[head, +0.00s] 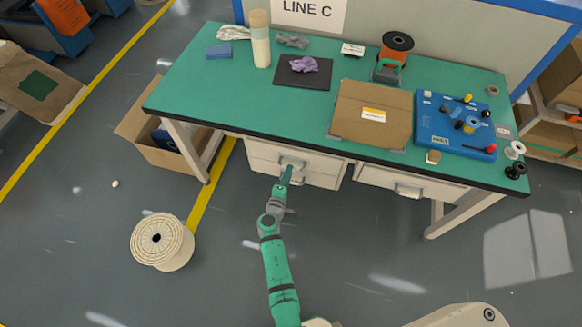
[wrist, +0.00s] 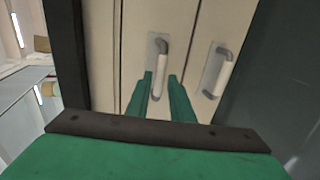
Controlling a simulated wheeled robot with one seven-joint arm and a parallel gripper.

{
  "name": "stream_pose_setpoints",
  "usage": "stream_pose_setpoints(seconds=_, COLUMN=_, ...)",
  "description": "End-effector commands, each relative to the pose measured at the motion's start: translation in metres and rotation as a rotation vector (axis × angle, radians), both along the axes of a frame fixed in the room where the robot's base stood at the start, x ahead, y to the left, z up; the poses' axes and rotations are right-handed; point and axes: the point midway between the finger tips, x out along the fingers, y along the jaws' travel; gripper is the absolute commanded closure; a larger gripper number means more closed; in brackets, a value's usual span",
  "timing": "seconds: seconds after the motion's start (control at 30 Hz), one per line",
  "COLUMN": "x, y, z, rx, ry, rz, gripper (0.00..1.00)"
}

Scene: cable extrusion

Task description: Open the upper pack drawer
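The left drawer unit under the green workbench has two cream drawers, one above the other. The upper drawer (head: 262,152) looks shut, with a grey-and-white bar handle (wrist: 160,62) on its front. The lower drawer (head: 318,179) also looks shut; its handle (wrist: 222,75) shows to the right in the wrist view. My gripper (head: 287,172) is at the drawer fronts in the head view and hides part of the handles. In the wrist view its two green fingers (wrist: 161,76) are apart, with the upper handle appearing between their tips. Contact is not clear.
The workbench (head: 225,98) overhangs the drawers. A second drawer (head: 377,177) is to the right. A cable spool (head: 162,243) stands on the floor at left, and a cardboard box (head: 142,131) is by the left bench leg. The floor before the drawers looks clear.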

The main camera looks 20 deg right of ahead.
Motion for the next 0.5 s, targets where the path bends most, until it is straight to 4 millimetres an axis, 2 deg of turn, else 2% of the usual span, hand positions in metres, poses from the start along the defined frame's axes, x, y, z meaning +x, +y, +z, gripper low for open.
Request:
stream_pose_setpoints(seconds=0.2, x=0.024, y=-0.017, z=-0.008, rx=0.000, ry=0.000, rz=-0.002, gripper=0.79)
stream_pose_setpoints(seconds=0.5, x=0.035, y=-0.024, z=-0.012, rx=0.001, ry=0.001, rz=0.001, gripper=0.79)
